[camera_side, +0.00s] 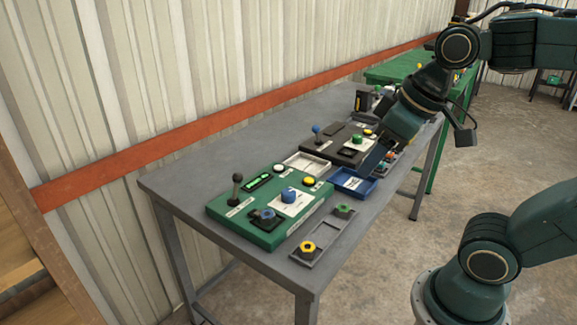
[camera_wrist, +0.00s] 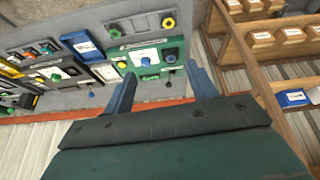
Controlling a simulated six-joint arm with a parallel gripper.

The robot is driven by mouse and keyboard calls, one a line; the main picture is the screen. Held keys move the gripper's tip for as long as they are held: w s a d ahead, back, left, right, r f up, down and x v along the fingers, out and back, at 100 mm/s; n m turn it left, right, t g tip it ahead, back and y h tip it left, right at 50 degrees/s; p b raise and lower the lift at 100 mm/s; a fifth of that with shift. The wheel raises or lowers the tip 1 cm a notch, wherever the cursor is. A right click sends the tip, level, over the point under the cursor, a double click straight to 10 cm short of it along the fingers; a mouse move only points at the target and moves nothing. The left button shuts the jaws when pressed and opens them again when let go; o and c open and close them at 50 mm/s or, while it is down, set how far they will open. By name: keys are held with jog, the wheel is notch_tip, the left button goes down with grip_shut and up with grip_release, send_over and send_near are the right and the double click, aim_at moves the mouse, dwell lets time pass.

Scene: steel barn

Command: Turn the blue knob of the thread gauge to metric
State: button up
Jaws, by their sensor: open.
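The thread gauge appears to be the green box (camera_side: 235,215) on the near end of the grey bench. Its blue knob (camera_side: 289,195) stands on a white labelled plate; the label is too small to read, so I cannot tell the setting. The green box also shows in the wrist view (camera_wrist: 180,46), beyond my fingers, with its white plate (camera_wrist: 147,52). My gripper (camera_wrist: 161,85) is open and empty. In the side view it hangs over the bench near the black box, to the right of the green box and apart from the blue knob.
The green box also carries a black lever (camera_side: 237,182), a yellow button (camera_side: 308,181) and a dark knob (camera_side: 263,215). A grey tray (camera_side: 325,237) with a yellow and a green nut lies in front. A blue tray (camera_side: 352,183) and a black box (camera_side: 325,150) stand to the right.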

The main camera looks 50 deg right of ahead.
jog(key=w+d+n+g, duration=0.1)
jog(key=w, duration=0.6)
jog(key=n+g, duration=0.4)
send_over(289, 191)
notch_tip(289, 191, down, 9)
jog(key=shift+r, duration=0.2)
jog(key=shift+f, duration=0.1)
notch_tip(289, 191, down, 14)
jog(key=shift+r, duration=0.15)
jog(key=shift+c, duration=0.3)
jog(key=c, duration=0.9)
